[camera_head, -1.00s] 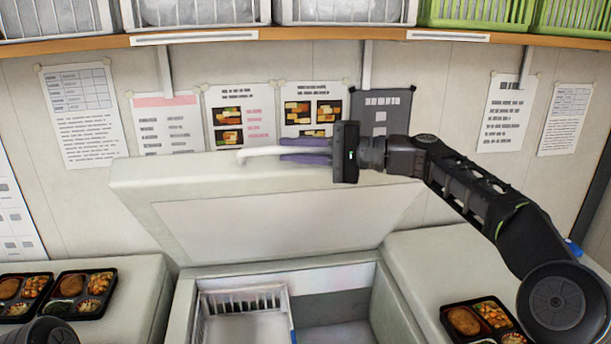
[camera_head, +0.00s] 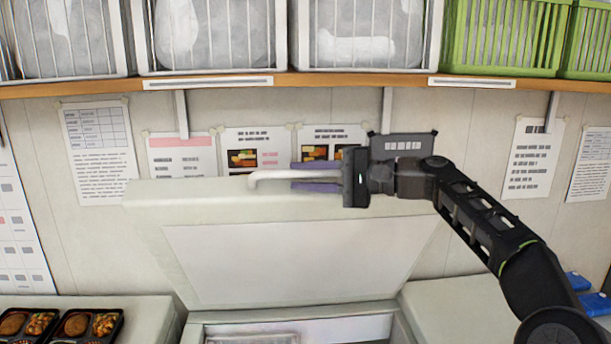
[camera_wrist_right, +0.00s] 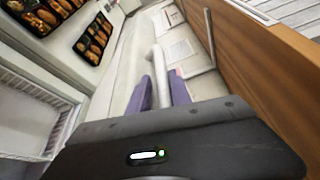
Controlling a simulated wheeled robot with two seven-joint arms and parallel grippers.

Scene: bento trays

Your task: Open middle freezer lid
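The middle freezer lid (camera_head: 290,262) is raised and leans back toward the wall, its pale inner panel facing me. My right gripper (camera_head: 315,176) is at the lid's top edge, with its purple fingers on either side of the white bar handle (camera_head: 268,176). In the right wrist view the handle (camera_wrist_right: 160,70) runs between the two fingers of the gripper (camera_wrist_right: 161,92), which look closed on it. The freezer opening (camera_head: 300,328) shows only partly below the lid. My left gripper is not in view.
A wooden shelf (camera_head: 350,86) with white wire baskets (camera_head: 210,40) and green crates (camera_head: 505,38) runs above the lid. Bento trays (camera_head: 85,328) sit at the lower left. Posters (camera_head: 97,150) hang on the wall behind. Blue items (camera_head: 590,302) lie at the right.

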